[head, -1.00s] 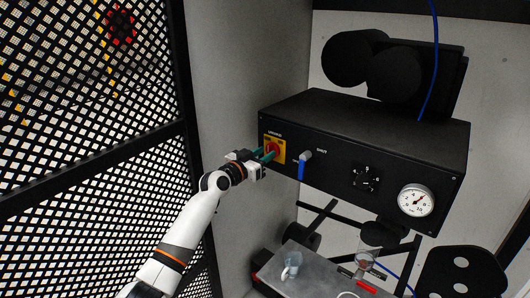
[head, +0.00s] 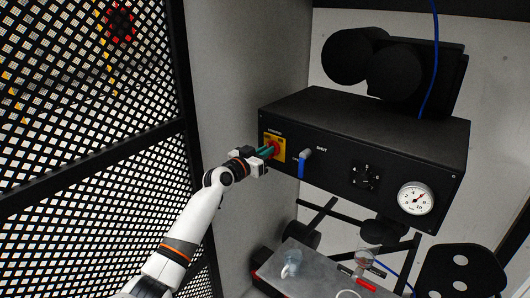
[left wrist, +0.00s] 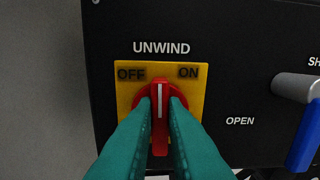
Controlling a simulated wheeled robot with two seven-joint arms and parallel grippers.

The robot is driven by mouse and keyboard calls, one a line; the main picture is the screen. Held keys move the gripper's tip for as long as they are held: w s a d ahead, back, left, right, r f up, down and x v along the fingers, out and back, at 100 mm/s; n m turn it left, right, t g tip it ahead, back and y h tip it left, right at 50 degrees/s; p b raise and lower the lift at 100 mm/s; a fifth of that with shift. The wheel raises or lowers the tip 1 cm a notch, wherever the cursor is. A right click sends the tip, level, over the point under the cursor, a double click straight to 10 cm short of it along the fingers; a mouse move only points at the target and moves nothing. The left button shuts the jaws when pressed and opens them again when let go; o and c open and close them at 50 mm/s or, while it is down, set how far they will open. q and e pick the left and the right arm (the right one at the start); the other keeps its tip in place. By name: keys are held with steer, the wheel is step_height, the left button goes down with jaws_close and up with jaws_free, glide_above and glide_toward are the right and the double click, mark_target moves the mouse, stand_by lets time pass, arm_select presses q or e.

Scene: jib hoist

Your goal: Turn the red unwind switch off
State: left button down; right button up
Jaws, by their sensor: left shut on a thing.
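The red unwind switch (left wrist: 159,108) sits on a yellow plate (left wrist: 124,98) under the word UNWIND, on the front of the black control box. Its white line points about straight up, between the OFF and ON marks. The switch also shows in the head view (head: 274,147), partly behind my gripper. My left gripper (head: 268,152) is shut on the red switch. Its teal fingers (left wrist: 160,125) lie on both sides of the knob and hide its lower edges. My right gripper is in neither view.
The black box (head: 370,140) also carries a shut-off lever with a blue handle (head: 302,166), a black knob (head: 365,177) and a round gauge (head: 415,198). A grey wall (head: 232,90) and a mesh fence (head: 85,120) stand left. A grey bench (head: 318,277) is below.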

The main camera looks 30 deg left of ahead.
arm_select(q)
steer(key=n+p, duration=0.1)
steer(key=n, duration=0.4)
steer(key=n+p, duration=0.1)
steer(key=n, duration=0.5)
steer(key=n+p, duration=0.1)
steer(key=n, duration=0.5)
steer(key=shift+a+f, duration=0.25)
steer(key=shift+a, duration=0.05)
steer(key=shift+n+p, duration=0.3)
steer(key=shift+n, duration=0.2)
steer(key=c, duration=1.5)
jaws_free()
steer(key=shift+f, duration=0.1)
